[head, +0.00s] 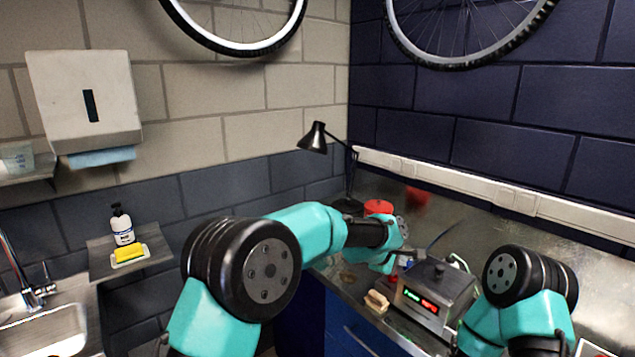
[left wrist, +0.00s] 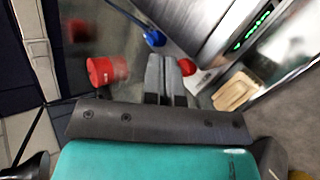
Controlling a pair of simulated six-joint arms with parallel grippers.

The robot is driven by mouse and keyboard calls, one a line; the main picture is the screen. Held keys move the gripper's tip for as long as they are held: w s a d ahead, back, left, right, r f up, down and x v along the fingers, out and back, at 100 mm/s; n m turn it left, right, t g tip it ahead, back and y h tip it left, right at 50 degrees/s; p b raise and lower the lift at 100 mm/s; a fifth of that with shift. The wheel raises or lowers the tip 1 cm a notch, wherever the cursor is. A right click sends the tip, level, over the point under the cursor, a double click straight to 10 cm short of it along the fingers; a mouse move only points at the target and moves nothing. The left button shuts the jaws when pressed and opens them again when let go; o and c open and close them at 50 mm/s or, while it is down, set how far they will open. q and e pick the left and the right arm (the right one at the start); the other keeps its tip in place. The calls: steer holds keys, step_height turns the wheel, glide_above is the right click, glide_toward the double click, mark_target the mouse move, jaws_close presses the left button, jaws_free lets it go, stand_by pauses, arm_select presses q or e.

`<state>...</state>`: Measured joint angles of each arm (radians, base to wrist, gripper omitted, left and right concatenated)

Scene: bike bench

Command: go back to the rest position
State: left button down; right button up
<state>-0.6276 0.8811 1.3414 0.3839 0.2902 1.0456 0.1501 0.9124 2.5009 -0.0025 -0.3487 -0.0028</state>
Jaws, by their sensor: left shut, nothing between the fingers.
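My left gripper (head: 388,264) is over the steel bench beside a metal box with a lit display (head: 435,292). In the left wrist view its two grey fingers (left wrist: 166,78) are together with nothing between them. The same box (left wrist: 205,28) lies ahead of the fingers there, with a blue round thing (left wrist: 154,38) and a red round thing (left wrist: 187,66) close by. My right arm shows at the lower right of the head view, but its gripper does not show.
A tan block (head: 376,302) lies near the bench's front edge. A red-topped container (head: 378,207) and a black lamp (head: 315,138) stand behind my left arm. A sink (head: 45,335) and a small shelf with a soap bottle (head: 121,226) are at left.

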arm_select(q)
steer(key=shift+t, duration=0.4)
steer(key=w+a, duration=0.2)
steer(key=a, duration=0.1)
steer(key=w+a+f, duration=0.1)
steer(key=w+a, duration=0.1)
steer(key=a+f+y, duration=0.1)
steer(key=a+f, duration=0.3)
steer(key=a+f+m+y, duration=0.1)
steer(key=a+f, duration=0.3)
steer(key=a+f+m, duration=0.1)
steer(key=a+f, duration=0.3)
steer(key=f, duration=0.1)
steer(key=shift+s+a+y, duration=0.25)
steer(key=shift+a+y, duration=0.15)
steer(key=s+a+f+m+g+y, duration=0.2)
steer(key=s+a+f+m+g, duration=0.2)
steer(key=s+a+f, duration=1.65)
steer(key=s+a+f+m+g, duration=0.1)
steer(key=s+a, duration=0.1)
steer(key=s, duration=0.6)
steer(key=s+a+f+m, duration=0.1)
steer(key=s+a+f, duration=0.1)
steer(key=s, duration=0.6)
steer(key=shift+a+f+g, duration=0.25)
steer(key=shift+a+g, duration=0.15)
steer(key=shift+a, duration=0.3)
